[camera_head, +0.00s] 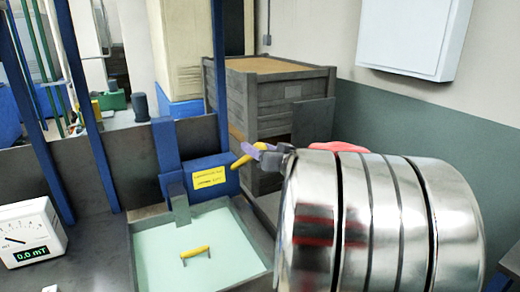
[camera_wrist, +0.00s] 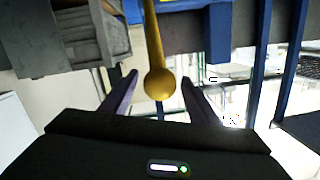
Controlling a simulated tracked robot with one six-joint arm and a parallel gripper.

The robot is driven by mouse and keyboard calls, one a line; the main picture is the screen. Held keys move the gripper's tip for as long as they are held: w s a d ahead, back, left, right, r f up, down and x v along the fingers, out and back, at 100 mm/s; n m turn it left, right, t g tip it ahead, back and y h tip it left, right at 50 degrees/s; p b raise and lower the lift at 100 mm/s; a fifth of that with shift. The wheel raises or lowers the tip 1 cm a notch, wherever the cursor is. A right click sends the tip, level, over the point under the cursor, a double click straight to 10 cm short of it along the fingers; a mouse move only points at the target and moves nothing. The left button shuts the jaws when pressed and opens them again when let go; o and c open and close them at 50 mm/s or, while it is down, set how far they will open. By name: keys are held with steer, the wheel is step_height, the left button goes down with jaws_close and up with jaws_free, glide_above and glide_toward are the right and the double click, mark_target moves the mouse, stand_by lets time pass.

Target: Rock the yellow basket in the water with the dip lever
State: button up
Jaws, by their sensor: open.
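The dip lever's yellow handle (camera_head: 240,162) sticks out beside the blue housing (camera_head: 222,183) behind the tank. My gripper (camera_head: 258,148) is at this handle, its purple fingers open. In the wrist view the lever's round yellow knob (camera_wrist: 160,84) lies between the two open fingers of my gripper (camera_wrist: 160,77), with a visible gap on each side. The tank (camera_head: 262,232) holds pale green water. The yellow basket shows only as a short yellow bar (camera_head: 195,252) with two thin legs in the water; anything lower is hidden.
Blue posts (camera_head: 85,110) rise at the left. A grey wooden crate (camera_head: 275,105) stands behind the lever. A white cabinet (camera_head: 413,35) hangs on the right wall. My shiny arm covers the lower right.

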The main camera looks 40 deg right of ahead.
steer(key=v, duration=1.3)
steer(key=shift+s, duration=0.35)
steer(key=shift+a, duration=0.1)
steer(key=shift+m+t+h, duration=0.4)
steer(key=shift+m+h, duration=0.2)
steer(key=shift+h, duration=0.3)
steer(key=shift+w+f, duration=0.35)
steer(key=shift+w, duration=0.25)
steer(key=shift+w+f, duration=0.3)
steer(key=shift+w, duration=0.35)
steer(key=shift+w+f, duration=0.35)
steer(key=shift+w, duration=0.25)
steer(key=shift+w, duration=0.1)
steer(key=x, duration=1.3)
steer(key=shift+w, duration=0.3)
steer(key=shift+s, duration=0.1)
jaws_close()
